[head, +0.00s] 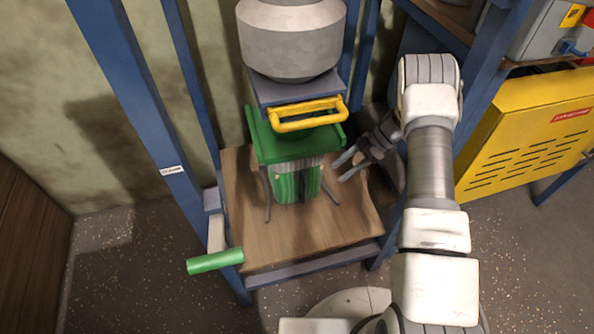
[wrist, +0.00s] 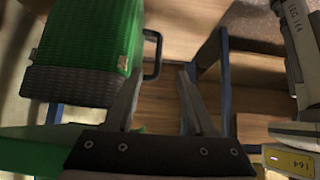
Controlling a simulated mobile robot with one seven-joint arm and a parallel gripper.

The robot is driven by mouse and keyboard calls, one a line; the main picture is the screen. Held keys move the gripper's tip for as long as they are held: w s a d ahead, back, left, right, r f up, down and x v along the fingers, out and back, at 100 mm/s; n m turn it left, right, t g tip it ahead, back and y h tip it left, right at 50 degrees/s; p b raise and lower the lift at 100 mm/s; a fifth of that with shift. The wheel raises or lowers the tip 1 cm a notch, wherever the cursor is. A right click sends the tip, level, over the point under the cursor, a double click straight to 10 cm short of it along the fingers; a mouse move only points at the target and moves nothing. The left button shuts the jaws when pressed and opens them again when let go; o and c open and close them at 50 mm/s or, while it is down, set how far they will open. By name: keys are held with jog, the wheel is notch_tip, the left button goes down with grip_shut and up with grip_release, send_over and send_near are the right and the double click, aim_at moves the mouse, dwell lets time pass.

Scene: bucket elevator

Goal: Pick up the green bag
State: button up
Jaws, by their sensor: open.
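The green bag (head: 297,184) is ribbed, with a grey band at its upper end. It is above the wooden shelf, under the green frame (head: 262,146), which hides part of it. In the wrist view the bag (wrist: 85,38) is at upper left, with a small tan label and a dark loop at its side. My gripper (head: 342,169) is open and empty, just right of the bag. In the wrist view the gripper's fingers (wrist: 158,78) point past the bag's side, and the bag is not between them.
A grey bucket (head: 292,45) and a yellow handle (head: 307,114) are above the bag. Blue posts (head: 135,95) surround the wooden shelf (head: 290,235). A green crank grip (head: 214,261) is at front left. A yellow vented cabinet (head: 530,135) stands right. The shelf front is clear.

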aim_at(304, 197)
jog(key=b+x, duration=0.4)
jog(key=x, duration=1.2)
jog(key=shift+a+f, duration=0.15)
jog(key=shift+a, duration=0.2)
grip_shut()
jog(key=shift+w, duration=0.15)
dwell(0.5)
